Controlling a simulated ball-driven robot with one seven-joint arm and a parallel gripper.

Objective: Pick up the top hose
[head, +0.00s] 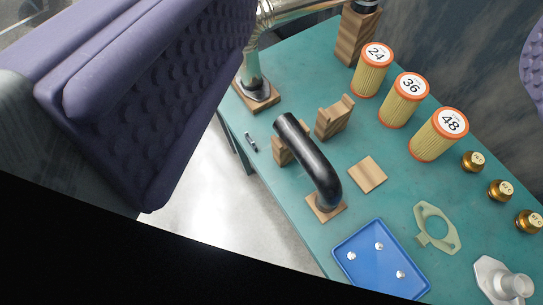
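A black curved hose (313,163) rests on wooden supports near the left edge of the teal table. Its bent lower end stands on a small wooden base (338,212), and its upper end lies by a wooden block. I take it for the top hose, though no label shows. My gripper (345,130) is open. One large purple ridged finger fills the upper left and part of the other shows at the right edge. No object shows held between them. The hose appears below and beyond the fingers, apart from them.
A metallic pipe (252,65) stands on wood at the table's top left. Orange-rimmed filters, including one marked 36 (404,100), line the far side. Brass caps (501,190), a pale gasket (437,230), a blue tray (375,278) and a white part (503,284) lie right and below.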

